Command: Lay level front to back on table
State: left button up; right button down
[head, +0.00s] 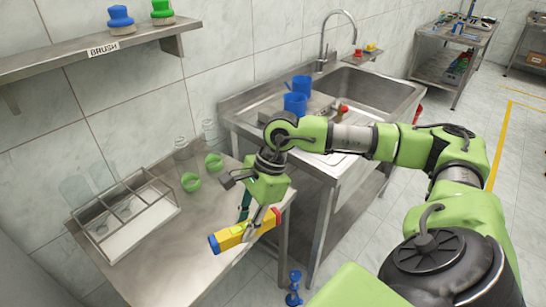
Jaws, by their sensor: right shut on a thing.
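A yellow spirit level (230,238) with a blue end and a red end is held in my right gripper (252,222). The gripper points down and is shut around the level's middle. The level lies slanted in the picture, blue end toward lower left and red end toward upper right. It shows over the right part of the steel table (185,258), near the table's edge. I cannot tell whether its underside touches the table. My left gripper is not in view.
A wire rack (125,215) with clear glasses stands on the table's left. A steel sink (370,92) with blue cups (295,103) stands behind. A blue object (293,287) is on the floor. The table's front is clear.

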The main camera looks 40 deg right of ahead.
jog(key=w+d+m+t+h+b, duration=0.3)
jog(key=w+d+m+t, duration=0.1)
jog(key=d+m, duration=0.9)
jog(key=shift+m+g, duration=0.3)
jog(key=w+a+f, duration=0.1)
jog(key=w+f, duration=0.2)
jog(key=w, duration=0.1)
jog(key=w+a+f, duration=0.1)
jog(key=w+f, duration=0.1)
jog(key=w, duration=0.3)
jog(key=w+a+f, duration=0.1)
jog(key=w+f, duration=0.2)
jog(key=w, duration=0.2)
jog(key=shift+w+f+b, duration=0.15)
jog(key=shift+f+b, duration=0.15)
jog(key=shift+b, duration=0.05)
pick_arm(q)
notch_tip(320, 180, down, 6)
jog(key=b, duration=0.1)
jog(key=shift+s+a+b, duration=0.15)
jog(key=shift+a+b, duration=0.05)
jog(key=shift+b, duration=0.1)
pick_arm(e)
jog(key=shift+f, duration=1.2)
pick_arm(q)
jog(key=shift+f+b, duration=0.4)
pick_arm(e)
jog(key=shift+f, duration=0.45)
